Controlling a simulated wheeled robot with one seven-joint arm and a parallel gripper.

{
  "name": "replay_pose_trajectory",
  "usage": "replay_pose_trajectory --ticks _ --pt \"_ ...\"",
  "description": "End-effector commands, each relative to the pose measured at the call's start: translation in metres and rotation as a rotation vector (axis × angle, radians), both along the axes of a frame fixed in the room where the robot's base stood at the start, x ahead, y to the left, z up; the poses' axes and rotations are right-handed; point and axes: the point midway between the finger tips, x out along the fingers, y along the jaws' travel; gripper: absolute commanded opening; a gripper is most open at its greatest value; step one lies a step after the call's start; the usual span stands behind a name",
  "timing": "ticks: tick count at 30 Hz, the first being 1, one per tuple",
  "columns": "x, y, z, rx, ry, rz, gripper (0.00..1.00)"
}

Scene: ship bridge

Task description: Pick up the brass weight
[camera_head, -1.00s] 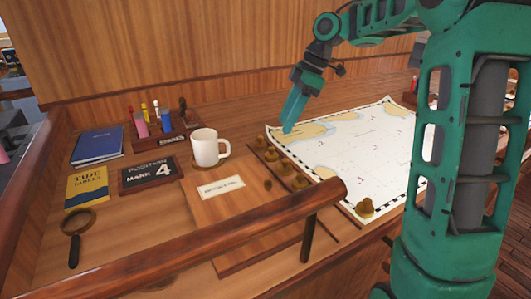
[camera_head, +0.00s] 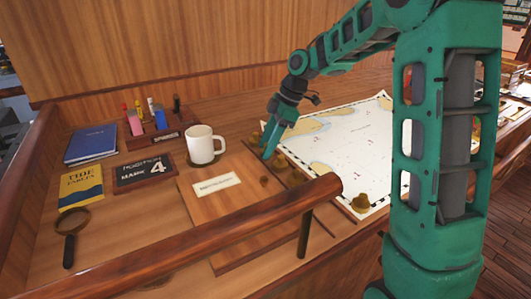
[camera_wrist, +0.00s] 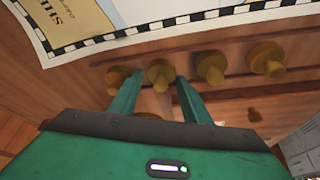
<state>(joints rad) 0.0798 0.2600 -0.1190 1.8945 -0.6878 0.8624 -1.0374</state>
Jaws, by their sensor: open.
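Several brass weights stand in a row on a wooden strip beside the chart; one brass weight (camera_head: 280,161) is close to my gripper (camera_head: 269,152) in the head view. In the wrist view, a brass weight (camera_wrist: 161,73) shows between the tips of my open gripper (camera_wrist: 159,80). Other weights stand on both sides of it, one left (camera_wrist: 117,76) and one right (camera_wrist: 210,66). Whether the fingers reach down around the middle weight cannot be told. A separate brass weight (camera_head: 361,203) sits at the near edge of the chart (camera_head: 355,145).
A white mug (camera_head: 201,146) stands left of the gripper. A wooden board with a label (camera_head: 215,185) lies in front of it. A wooden rail (camera_head: 215,225) crosses the front.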

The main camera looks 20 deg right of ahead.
Motion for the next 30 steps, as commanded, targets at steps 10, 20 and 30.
replay_pose_trajectory --ticks 10,20,30 --pt "0.000 0.000 -0.001 0.000 -0.001 -0.001 0.20" --pt "0.000 0.000 0.000 0.000 -0.001 -0.002 0.05" --pt "-0.001 0.004 0.045 0.000 -0.006 0.002 0.05"
